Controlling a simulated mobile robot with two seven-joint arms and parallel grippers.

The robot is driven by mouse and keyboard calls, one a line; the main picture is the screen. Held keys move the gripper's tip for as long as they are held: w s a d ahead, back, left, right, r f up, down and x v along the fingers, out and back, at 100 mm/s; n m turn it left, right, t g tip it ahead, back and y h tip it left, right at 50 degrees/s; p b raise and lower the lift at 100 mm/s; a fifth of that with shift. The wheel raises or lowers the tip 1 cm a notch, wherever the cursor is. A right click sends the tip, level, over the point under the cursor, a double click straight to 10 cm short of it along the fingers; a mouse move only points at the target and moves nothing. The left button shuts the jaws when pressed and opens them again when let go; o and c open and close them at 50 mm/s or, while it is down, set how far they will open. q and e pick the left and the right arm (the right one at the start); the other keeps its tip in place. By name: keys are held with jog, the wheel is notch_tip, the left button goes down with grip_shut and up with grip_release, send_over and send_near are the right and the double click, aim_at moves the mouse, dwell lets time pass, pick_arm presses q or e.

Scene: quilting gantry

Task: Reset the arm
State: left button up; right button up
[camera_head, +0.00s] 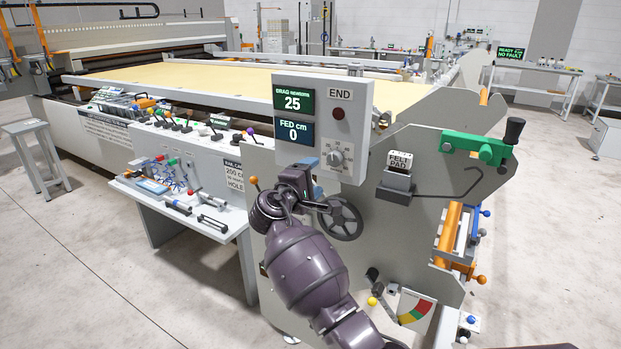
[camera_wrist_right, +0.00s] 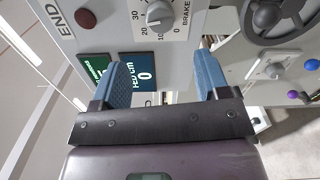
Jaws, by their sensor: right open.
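My right arm, dark purple, comes up from the bottom of the head view. Its right gripper (camera_head: 313,176) is by the lower left corner of the grey control box (camera_head: 357,96), near the black handwheel (camera_head: 341,219). In the wrist view the right gripper (camera_wrist_right: 162,72) has its two blue fingers apart with nothing between them. Beyond them are the FED cm display (camera_wrist_right: 145,78), the brake dial (camera_wrist_right: 160,14) and the dark red END button (camera_wrist_right: 86,18). I cannot tell the exact gap to the box. My left gripper is not in view.
A long cream quilting bed (camera_head: 215,76) runs behind the end plate. A ledge with several coloured levers (camera_head: 188,128) and a small tool table (camera_head: 178,205) stand left. Floor at left is open.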

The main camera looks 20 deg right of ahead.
dwell(0.4)
jog(key=w+a+r+m+t+y, duration=0.1)
jog(key=w+a+r+t+y, duration=0.1)
jog(key=w+a+t+y, duration=0.25)
jog(key=s+f+m+t+y, duration=0.1)
jog(key=s+f+m+y, duration=0.2)
jog(key=s+f+y, duration=0.7)
jog(key=s+d+f+m+g, duration=0.2)
jog(key=s+d+f, duration=0.1)
jog(key=s+f, duration=0.9)
jog(key=s+d+f+m+g, duration=0.2)
jog(key=s+f, duration=1.1)
jog(key=s, duration=0.9)
jog(key=shift+d+f+m+g+h, duration=0.15)
jog(key=shift+d+m+g+h, duration=0.2)
jog(key=shift+d+g, duration=0.45)
